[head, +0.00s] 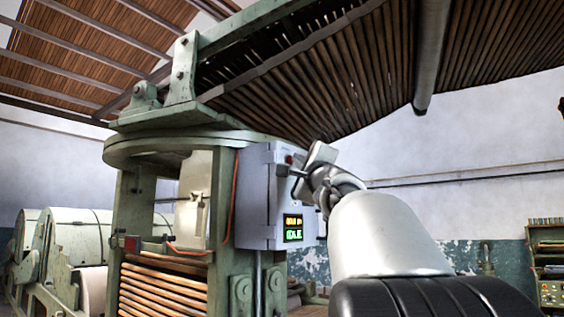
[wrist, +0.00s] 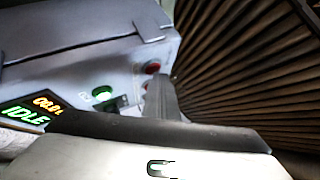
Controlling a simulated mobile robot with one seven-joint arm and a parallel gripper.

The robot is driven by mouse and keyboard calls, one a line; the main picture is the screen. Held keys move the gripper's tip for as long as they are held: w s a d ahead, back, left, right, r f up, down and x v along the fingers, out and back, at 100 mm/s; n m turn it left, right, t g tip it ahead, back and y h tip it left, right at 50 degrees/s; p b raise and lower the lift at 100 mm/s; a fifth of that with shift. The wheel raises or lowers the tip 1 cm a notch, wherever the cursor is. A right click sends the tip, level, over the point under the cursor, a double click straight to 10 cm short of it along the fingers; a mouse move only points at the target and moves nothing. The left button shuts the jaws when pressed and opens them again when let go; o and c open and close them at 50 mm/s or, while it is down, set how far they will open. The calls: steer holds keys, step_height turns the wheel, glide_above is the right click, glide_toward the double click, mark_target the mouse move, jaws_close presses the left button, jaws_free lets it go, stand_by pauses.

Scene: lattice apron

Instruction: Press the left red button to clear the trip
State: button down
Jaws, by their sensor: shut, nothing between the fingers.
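A grey control box (head: 262,197) is fixed to the green machine frame. In the head view a red button (head: 289,159) shows near the top of its face, just left of my gripper (head: 300,173). In the wrist view a red button (wrist: 152,68) is clear, and a second red one (wrist: 146,86) is partly hidden by my shut, empty fingers (wrist: 162,92). I cannot tell for sure which of the two is the left one, or whether the fingers touch either. A lit green button (wrist: 102,93) is near the display (wrist: 30,110), which reads IDLE.
A slatted wooden apron (head: 330,75) slopes overhead, close above my gripper. An orange cable (head: 231,195) runs down the box's left side. Large rollers (head: 75,240) stand at the far left, and another panel (head: 550,290) at the far right.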

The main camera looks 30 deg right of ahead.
steer(key=shift+s+d, duration=0.2)
steer(key=shift+s, duration=0.45)
steer(key=s, duration=0.1)
steer(key=s+d, duration=0.1)
steer(key=s, duration=0.1)
steer(key=s+d, duration=0.1)
steer(key=shift+s, duration=0.35)
stand_by(0.6)
